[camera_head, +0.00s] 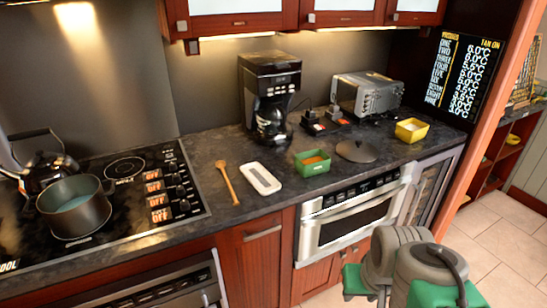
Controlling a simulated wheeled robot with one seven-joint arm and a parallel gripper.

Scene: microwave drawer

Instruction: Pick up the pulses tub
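A green rectangular tub (312,162) with orange contents sits upright on the dark counter, right of the white tray-like dish. The orange contents could be pulses, but I see no label. A smaller yellow tub (411,130) stands farther right near the counter's end; what it holds is unclear. My grey and green arm shows at the bottom right, in front of the microwave drawer and below the counter top. No gripper fingers can be made out, so my gripper is not in view. Nothing touches either tub.
A dark round lid (357,151) lies beside the green tub. A white dish (260,178) and wooden spoon (227,182) lie left. Behind stand a coffee maker (268,95) and toaster (366,94). The microwave drawer (350,222) is closed below. A pot (75,212) sits on the hob.

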